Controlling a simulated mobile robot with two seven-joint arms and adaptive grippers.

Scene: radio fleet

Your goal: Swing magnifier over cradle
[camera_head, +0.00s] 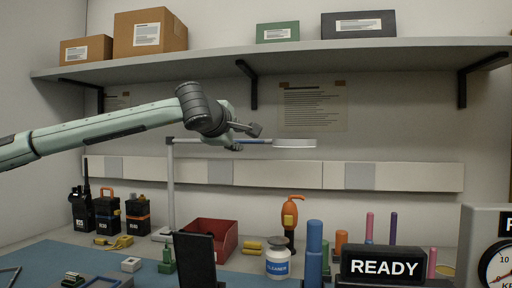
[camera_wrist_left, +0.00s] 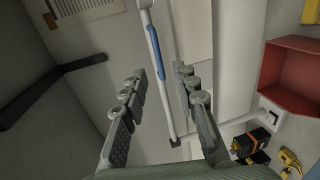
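The magnifier has a thin pale post with a horizontal arm and a round flat lens head (camera_head: 295,143) at its right end. A blue grip section (camera_head: 257,141) is on that arm. My left gripper (camera_head: 246,137) is at the arm beside the blue section, its fingers apart. In the left wrist view the open gripper (camera_wrist_left: 160,72) has the blue section (camera_wrist_left: 154,52) showing between its fingers; I cannot tell whether it touches. A grey tray-like fixture (camera_head: 113,282), possibly the cradle, is cut off at the lower left. My right gripper is not in view.
A red bin (camera_head: 227,236), a cleaner jar (camera_head: 278,264) and several radios (camera_head: 106,215) stand on the bench. A black upright panel (camera_head: 197,262) and a READY sign (camera_head: 383,266) are in front. A shelf (camera_head: 220,65) with boxes runs above my arm.

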